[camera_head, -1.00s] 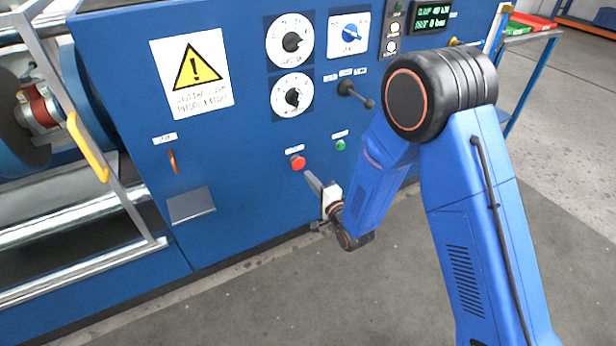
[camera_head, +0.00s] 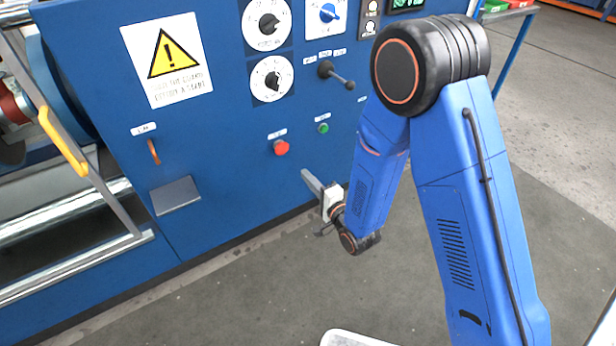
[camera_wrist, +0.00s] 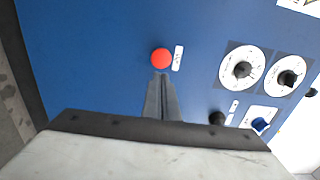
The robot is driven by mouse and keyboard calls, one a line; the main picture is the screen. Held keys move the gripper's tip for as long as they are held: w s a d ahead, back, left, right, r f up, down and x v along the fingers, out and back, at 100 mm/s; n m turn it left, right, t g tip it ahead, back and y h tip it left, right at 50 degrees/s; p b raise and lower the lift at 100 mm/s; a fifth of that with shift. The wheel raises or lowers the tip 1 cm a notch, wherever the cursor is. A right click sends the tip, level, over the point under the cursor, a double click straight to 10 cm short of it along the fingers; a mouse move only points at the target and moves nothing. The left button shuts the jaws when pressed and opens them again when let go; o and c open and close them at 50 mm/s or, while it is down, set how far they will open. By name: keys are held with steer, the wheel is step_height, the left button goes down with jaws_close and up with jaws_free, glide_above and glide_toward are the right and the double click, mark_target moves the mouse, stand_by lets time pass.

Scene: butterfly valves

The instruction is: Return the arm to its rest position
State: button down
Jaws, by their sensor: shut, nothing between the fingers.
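My blue arm reaches down from the right in the head view. My gripper (camera_head: 308,174) is at its end, pointing up and left toward the blue machine panel (camera_head: 225,195), below the red button (camera_head: 281,147). In the wrist view the gripper fingers (camera_wrist: 161,78) are shut together with nothing between them. The red button shows just beyond the fingertips there (camera_wrist: 161,58). I see no contact between the fingers and the button.
A green button (camera_head: 323,128), a black lever (camera_head: 336,74), dials (camera_head: 268,24) and an orange handle (camera_head: 153,151) are on the panel. A yellow handle (camera_head: 63,142) is at left. Grey floor (camera_head: 270,285) is open in front. A table (camera_head: 517,45) stands at back right.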

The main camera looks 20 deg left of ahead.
steer(key=shift+w, duration=0.1)
steer(key=w+d+r+n+h, duration=0.1)
steer(key=w+d+r+h, duration=0.25)
steer(key=d, duration=0.25)
steer(key=w+d+r+n+h, duration=0.1)
steer(key=w+d+r+h, duration=0.1)
steer(key=w+d+r, duration=0.3)
steer(key=s+d+r+n+g+h, duration=0.15)
steer(key=d+r, duration=0.25)
steer(key=d, duration=0.5)
steer(key=s+d+r+n+h, duration=0.1)
steer(key=s+d+r+h, duration=0.25)
steer(key=d, duration=0.55)
steer(key=s+d+r+n+g+h, duration=0.1)
steer(key=s+d+r, duration=0.1)
steer(key=s+d, duration=0.45)
steer(key=s+d+r+n+g+h, duration=0.1)
steer(key=s+d+r, duration=0.2)
steer(key=s+d, duration=0.35)
steer(key=s+d+g, duration=0.1)
steer(key=s+d, duration=0.1)
steer(key=s, duration=0.3)
steer(key=s+d+r+n+g+h, duration=0.1)
steer(key=s+d, duration=0.1)
steer(key=s, duration=0.4)
steer(key=s+d+g, duration=0.1)
steer(key=s+d, duration=0.2)
steer(key=s, duration=0.2)
steer(key=shift+s+r, duration=0.2)
steer(key=shift+s, duration=0.05)
